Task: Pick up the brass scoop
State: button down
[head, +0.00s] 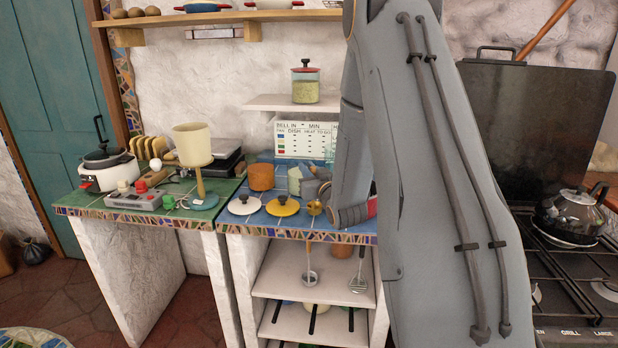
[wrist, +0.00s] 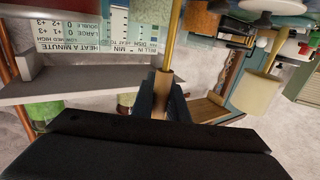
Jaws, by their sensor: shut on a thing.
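In the wrist view, my gripper (wrist: 162,105) has its dark fingers closed around a wooden handle, with a brass-coloured shaft running from it out of the top edge. I take this to be the brass scoop (wrist: 173,45); its bowl is out of frame.
The blue tiled counter (head: 262,221) holds a white lid (head: 244,205), a yellow lid (head: 282,206) and an orange pot (head: 261,177). A cream lamp (head: 193,145) stands left. A wall shelf (head: 290,104) bears a green jar (head: 305,85). A hob with a kettle (head: 570,214) is right.

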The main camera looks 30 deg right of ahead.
notch_tip(320, 180, up, 8)
jog(key=b, duration=0.2)
jog(key=w+d+r+p, duration=0.2)
jog(key=w+r, duration=0.2)
jog(key=w, duration=0.4)
jog(key=w+d+r+p, duration=0.1)
jog(key=w+d+r, duration=0.15)
jog(key=w, duration=0.65)
notch_tip(320, 180, down, 11)
jog(key=b, duration=0.6)
jog(key=shift+s+a, duration=0.15)
jog(key=shift+a, duration=0.3)
jog(key=shift+r, duration=0.15)
notch_tip(320, 180, up, 10)
jog(key=p, duration=0.4)
jog(key=shift+r, duration=0.15)
dwell(0.6)
